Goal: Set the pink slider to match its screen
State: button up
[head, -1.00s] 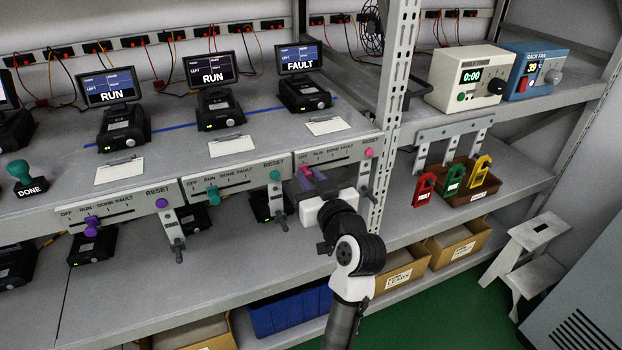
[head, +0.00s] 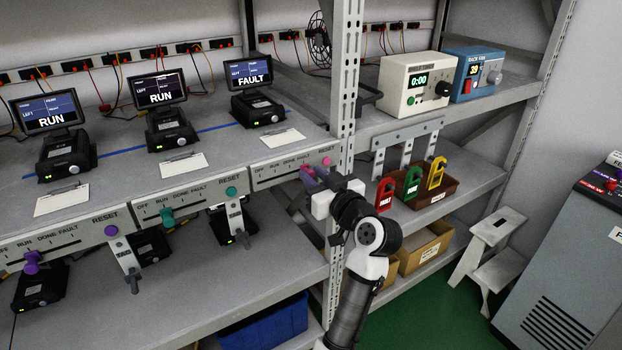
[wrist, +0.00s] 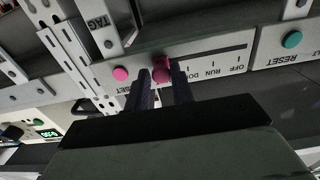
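The pink slider (head: 306,172) is on the label strip (head: 262,184) under the third screen. It stands at the FAULT end of its scale, near the FAULT mark. The third screen (head: 250,77) reads FAULT. My gripper (head: 317,180) is at the slider from the front. In the wrist view the pink knob (wrist: 161,70) sits between the two fingertips of my gripper (wrist: 162,78), which close on its sides. The strip shows upside down there, with DONE partly hidden, RUN and OFF to the right of the knob. The FAULT label is hidden there by the knob and fingers.
A teal slider (head: 167,216) and a purple slider (head: 32,262) are on strips to the left. A pink RESET button (head: 326,161) is just right of the pink slider. A metal rack post (head: 343,90) stands close right of my gripper.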

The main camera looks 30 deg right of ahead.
jog(key=o, duration=0.3)
jog(key=shift+d, duration=0.25)
jog(key=shift+a, duration=0.1)
jog(key=shift+s, duration=0.1)
jog(key=s+b, duration=0.2)
jog(key=s, duration=0.5)
jog(key=s+b, duration=0.2)
jog(key=s, duration=0.4)
jog(key=shift+s+d, duration=0.2)
jog(key=shift+s, duration=0.15)
